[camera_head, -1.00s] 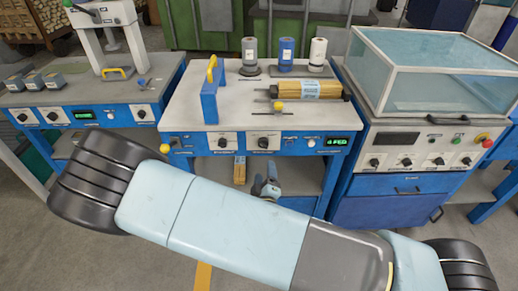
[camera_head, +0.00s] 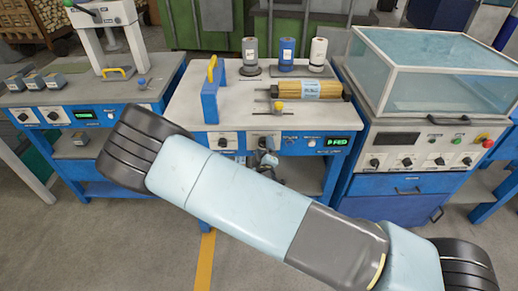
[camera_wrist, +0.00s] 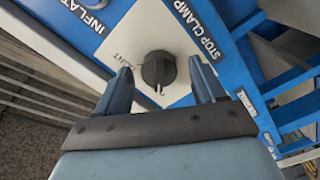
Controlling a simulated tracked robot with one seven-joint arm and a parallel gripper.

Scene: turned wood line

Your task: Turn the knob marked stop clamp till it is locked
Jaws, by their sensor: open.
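The stop clamp knob (camera_wrist: 158,69) is round and black, on a white plate (camera_wrist: 150,30) in the wrist view. The label STOP CLAMP (camera_wrist: 200,30) runs along the blue panel to its right. Partly hidden lettering and a small mark lie around the knob; I cannot tell its setting. My gripper (camera_wrist: 160,68) is open, one finger on each side of the knob, with gaps visible beside it; depth is unclear. In the head view my gripper (camera_head: 267,160) is at the front of the middle bench and partly covers this knob's plate.
Another black knob (camera_head: 222,142) sits on the panel to the left. A lit green display (camera_head: 337,142) is to the right. The bench top holds a blue bracket (camera_head: 211,95), a yellow-brown block (camera_head: 310,89) and several cylinders. A glass-topped cabinet (camera_head: 430,80) stands at right.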

